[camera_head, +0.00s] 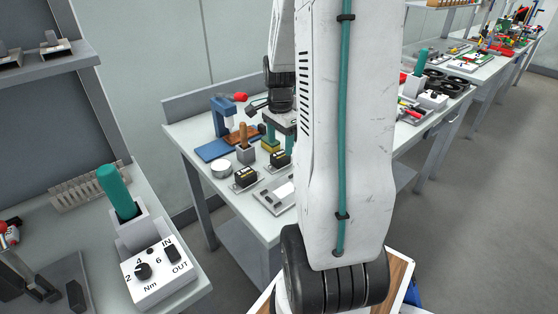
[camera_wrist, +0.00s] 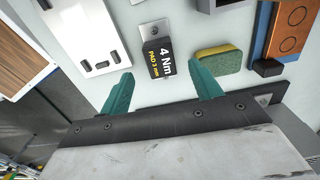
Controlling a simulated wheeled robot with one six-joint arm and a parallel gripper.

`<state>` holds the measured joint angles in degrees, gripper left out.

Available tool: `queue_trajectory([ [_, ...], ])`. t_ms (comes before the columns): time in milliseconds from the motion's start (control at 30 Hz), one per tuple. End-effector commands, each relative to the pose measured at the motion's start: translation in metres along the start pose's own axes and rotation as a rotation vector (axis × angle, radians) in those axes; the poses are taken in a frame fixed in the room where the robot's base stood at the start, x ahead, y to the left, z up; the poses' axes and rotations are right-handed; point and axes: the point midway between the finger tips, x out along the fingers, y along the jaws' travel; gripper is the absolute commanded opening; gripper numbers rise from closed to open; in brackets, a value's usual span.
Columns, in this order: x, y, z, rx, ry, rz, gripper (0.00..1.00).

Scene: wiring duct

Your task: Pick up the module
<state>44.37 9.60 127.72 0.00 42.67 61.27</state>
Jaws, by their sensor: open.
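A small black block (camera_wrist: 160,62) labelled "4 Nm, PAD 3 mm" in white and yellow lies on the pale bench top in the wrist view. No part is marked as the module; this block may be it. My gripper (camera_wrist: 165,78) is open, with its two green fingers apart, one to each side of the block's lower end. Nothing is held, and I cannot tell the height gap. In the head view, two black blocks with yellow marks show on the bench, a near one (camera_head: 246,175) and a far one (camera_head: 280,160). My arm partly hides the gripper there.
A green and yellow sponge (camera_wrist: 217,60) lies just right of my right finger, with a brown wooden piece (camera_wrist: 288,32) beyond it. A white slotted plate (camera_wrist: 88,38) lies to the left. A blue stand (camera_head: 222,115) and a round white dish (camera_head: 221,168) share the bench.

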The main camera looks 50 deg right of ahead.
Motion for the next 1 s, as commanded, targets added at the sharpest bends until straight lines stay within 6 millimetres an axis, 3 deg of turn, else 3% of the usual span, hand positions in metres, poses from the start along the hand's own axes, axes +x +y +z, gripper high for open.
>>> queue_trajectory([
  [333,0.048,0.000,-0.001,-0.004,-0.002,0.004,0.64],
  [667,0.055,0.000,-0.002,-0.004,0.000,0.000,0.64],
  [867,0.055,-0.001,-0.002,-0.004,0.000,0.000,0.08],
  [1000,0.055,-0.001,-0.002,-0.004,0.000,-0.001,0.05],
])
